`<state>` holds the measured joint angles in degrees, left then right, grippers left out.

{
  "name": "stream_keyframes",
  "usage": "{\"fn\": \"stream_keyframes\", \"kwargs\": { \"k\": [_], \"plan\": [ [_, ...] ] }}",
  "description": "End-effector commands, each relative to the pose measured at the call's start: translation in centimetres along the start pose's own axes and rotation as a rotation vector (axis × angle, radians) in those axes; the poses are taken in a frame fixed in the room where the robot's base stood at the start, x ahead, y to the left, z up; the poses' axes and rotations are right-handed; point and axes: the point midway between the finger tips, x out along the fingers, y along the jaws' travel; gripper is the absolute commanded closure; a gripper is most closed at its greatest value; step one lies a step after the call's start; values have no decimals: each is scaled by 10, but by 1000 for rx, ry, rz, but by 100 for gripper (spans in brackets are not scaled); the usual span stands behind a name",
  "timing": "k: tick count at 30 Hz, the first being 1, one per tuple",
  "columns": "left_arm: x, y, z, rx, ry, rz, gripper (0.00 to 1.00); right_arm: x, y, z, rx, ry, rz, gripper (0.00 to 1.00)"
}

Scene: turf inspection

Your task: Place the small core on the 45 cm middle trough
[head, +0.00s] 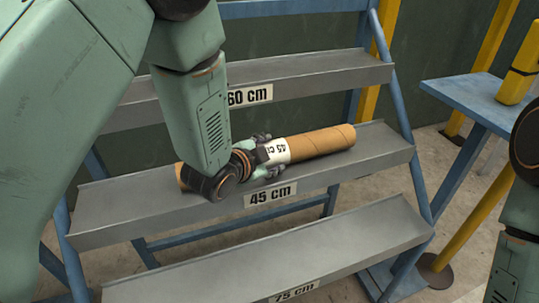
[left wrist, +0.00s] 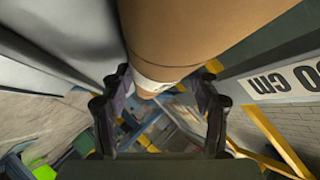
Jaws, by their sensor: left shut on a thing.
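The small core (head: 322,141) is a brown cardboard tube with a white label that seems to read 45 cm. It lies lengthwise along the 45 cm middle trough (head: 375,158), at or just above its surface; I cannot tell if it touches. My left gripper (head: 262,157) is shut around the core at its label, and my arm hides part of the tube's left half. In the left wrist view the core (left wrist: 195,35) runs between the two fingers of my left gripper (left wrist: 163,95). My right gripper is out of view.
The 60 cm trough (head: 320,72) is above and the 75 cm trough (head: 350,240) below, on a blue frame. A blue table (head: 465,98) with a yellow object (head: 520,72) stands at the right. Yellow posts stand near it.

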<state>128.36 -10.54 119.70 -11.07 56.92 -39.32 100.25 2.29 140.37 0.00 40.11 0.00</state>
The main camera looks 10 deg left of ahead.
Motion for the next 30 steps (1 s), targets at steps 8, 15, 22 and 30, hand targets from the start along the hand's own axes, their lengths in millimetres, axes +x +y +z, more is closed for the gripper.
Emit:
{"fn": "stream_keyframes", "kwargs": {
  "k": [8,15,22,30],
  "plan": [
    [1,1,0,1,0,1,31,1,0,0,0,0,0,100],
    [1,1,0,1,0,1,16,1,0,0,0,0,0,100],
    [0,1,0,1,0,1,16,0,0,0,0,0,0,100],
    [-26,-1,-1,1,-3,2,16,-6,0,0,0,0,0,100]
  ]
}}
